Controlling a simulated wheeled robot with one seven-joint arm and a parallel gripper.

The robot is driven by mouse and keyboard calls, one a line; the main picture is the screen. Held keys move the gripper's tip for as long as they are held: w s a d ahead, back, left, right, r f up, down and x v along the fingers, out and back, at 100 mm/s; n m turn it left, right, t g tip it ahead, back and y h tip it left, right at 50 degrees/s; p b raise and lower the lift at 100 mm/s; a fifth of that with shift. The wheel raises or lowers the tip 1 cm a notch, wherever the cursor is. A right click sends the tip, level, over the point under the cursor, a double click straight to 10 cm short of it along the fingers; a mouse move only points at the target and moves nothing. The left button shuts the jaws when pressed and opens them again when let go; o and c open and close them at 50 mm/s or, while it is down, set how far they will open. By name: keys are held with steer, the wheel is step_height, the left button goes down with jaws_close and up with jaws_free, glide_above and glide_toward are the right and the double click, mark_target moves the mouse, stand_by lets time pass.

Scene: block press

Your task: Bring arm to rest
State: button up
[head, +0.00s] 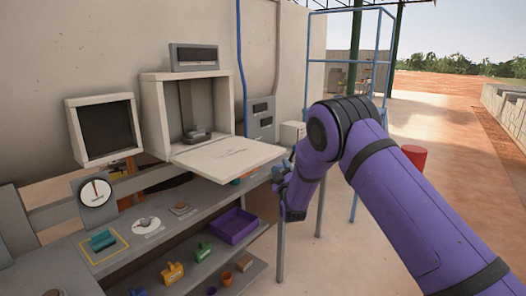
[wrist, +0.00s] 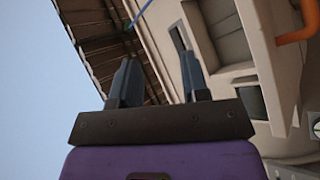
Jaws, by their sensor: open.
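My purple arm comes in from the right in the head view, bent at the elbow, with its forearm hanging beside the right end of the bench. My gripper (head: 280,178) is partly hidden behind the forearm there, close to the right edge of the open press door. In the wrist view my gripper (wrist: 160,85) shows two dark fingers spread apart with nothing between them. It points up past the press box (wrist: 228,35) toward the roof and sky.
The press box (head: 158,118) stands on the bench with its door (head: 228,153) folded down. A dial gauge (head: 95,192), a teal block (head: 102,240), a purple tray (head: 233,226) and a yellow block (head: 172,272) are left of my arm. A red drum (head: 414,158) stands behind it.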

steer(key=d+r+m+g+h, duration=0.15)
steer(key=d+r, duration=0.25)
steer(key=r, duration=0.5)
steer(key=s+d+r+m+g+h, duration=0.1)
steer(key=s+d+r+m+g, duration=0.2)
steer(key=s+d+r, duration=0.4)
steer(key=s+d+r+m+g, duration=0.2)
steer(key=s+d+r+g, duration=0.2)
steer(key=s+r, duration=0.45)
steer(key=s+d+f+m+g, duration=0.1)
steer(key=s+d+g, duration=0.2)
steer(key=s, duration=1.1)
steer(key=s+d+f+m+g+h, duration=0.1)
steer(key=s+d+f+m+g, duration=0.1)
steer(key=s, duration=1.1)
steer(key=s+d+f+m+g, duration=0.2)
steer(key=s+d+g, duration=0.1)
steer(key=s, duration=1.1)
steer(key=shift+s+d+g, duration=0.3)
steer(key=shift+s+g, duration=0.05)
steer(key=shift+g, duration=0.1)
steer(key=shift+h, duration=0.25)
